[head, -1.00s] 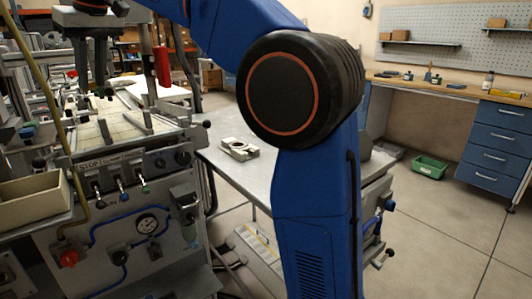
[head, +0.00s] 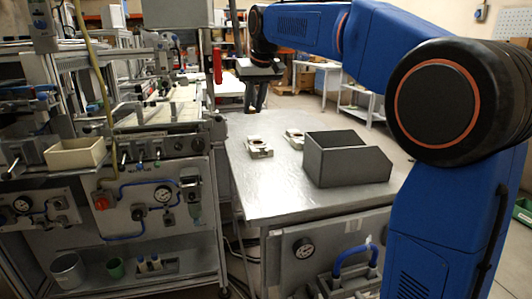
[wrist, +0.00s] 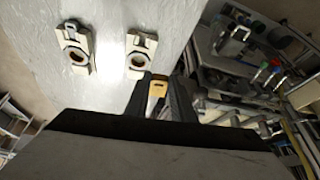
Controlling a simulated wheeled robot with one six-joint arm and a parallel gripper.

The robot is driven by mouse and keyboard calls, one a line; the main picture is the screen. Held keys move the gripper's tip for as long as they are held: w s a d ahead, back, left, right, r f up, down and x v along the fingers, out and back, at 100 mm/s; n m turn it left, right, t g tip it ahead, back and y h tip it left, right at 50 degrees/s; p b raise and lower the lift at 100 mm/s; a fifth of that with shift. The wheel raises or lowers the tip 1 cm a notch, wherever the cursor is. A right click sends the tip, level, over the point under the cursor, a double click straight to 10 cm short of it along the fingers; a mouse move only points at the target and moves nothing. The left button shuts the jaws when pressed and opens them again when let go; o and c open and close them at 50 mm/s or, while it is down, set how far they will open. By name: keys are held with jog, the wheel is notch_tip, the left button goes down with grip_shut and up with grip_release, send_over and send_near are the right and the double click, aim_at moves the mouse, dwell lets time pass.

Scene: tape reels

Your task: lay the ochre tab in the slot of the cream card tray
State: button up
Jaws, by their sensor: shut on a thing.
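My gripper (wrist: 164,92) is shut on the ochre tab (wrist: 156,91), whose end shows between the dark fingers in the wrist view. In the head view the dark gripper (head: 258,92) hangs beyond the table's far edge, and the tab cannot be made out there. Two similar cream pieces with dark round openings lie apart on the metal table: one nearer (head: 259,147), one farther right (head: 295,138). Both show in the wrist view, left (wrist: 75,48) and right (wrist: 140,54). I cannot tell which is the cream card tray, nor make out a slot.
A dark grey open bin (head: 345,165) stands on the metal table (head: 270,195), close to the farther cream piece. A machine with rails and knobs (head: 165,150) stands left of the table. A cream box (head: 76,155) sits on its left side. The table's front left is clear.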

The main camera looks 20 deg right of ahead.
jog(key=d+f+m, duration=0.1)
jog(key=d+f, duration=0.3)
send_near(256, 152)
jog(key=w+d, duration=0.1)
jog(key=d, duration=0.1)
jog(key=shift+f, duration=2.3)
jog(key=shift+f, duration=0.35)
jog(key=shift+f, duration=0.2)
jog(key=o, duration=1)
